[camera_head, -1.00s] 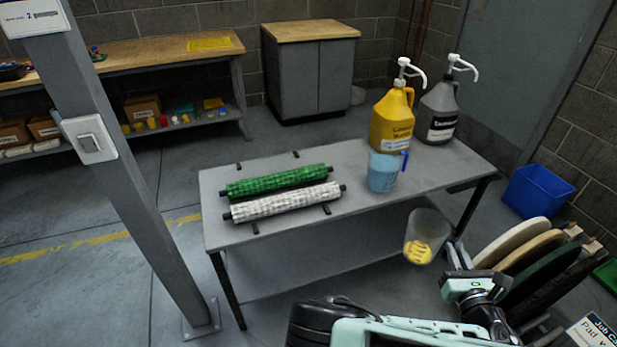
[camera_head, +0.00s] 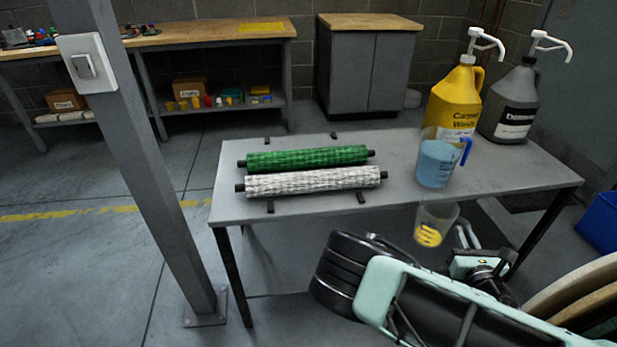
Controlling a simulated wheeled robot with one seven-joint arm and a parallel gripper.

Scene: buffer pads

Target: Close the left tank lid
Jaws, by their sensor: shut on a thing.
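No tank and no tank lid shows in this view. My gripper (camera_head: 464,238) is at the lower right, just in front of the table's front edge. It is shut on a clear cup (camera_head: 436,222) with a yellow marking or content low in it. The cup is tilted a little. The fingers are small and partly hidden, so the exact hold on the cup is unclear.
A grey table (camera_head: 300,208) bears a green roller (camera_head: 307,158), a white roller (camera_head: 313,181), a blue-filled jug (camera_head: 437,163), a yellow pump bottle (camera_head: 455,98) and a grey one (camera_head: 511,103). A post (camera_head: 135,160) stands left. Round pads (camera_head: 585,290) stand lower right. Floor at left is clear.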

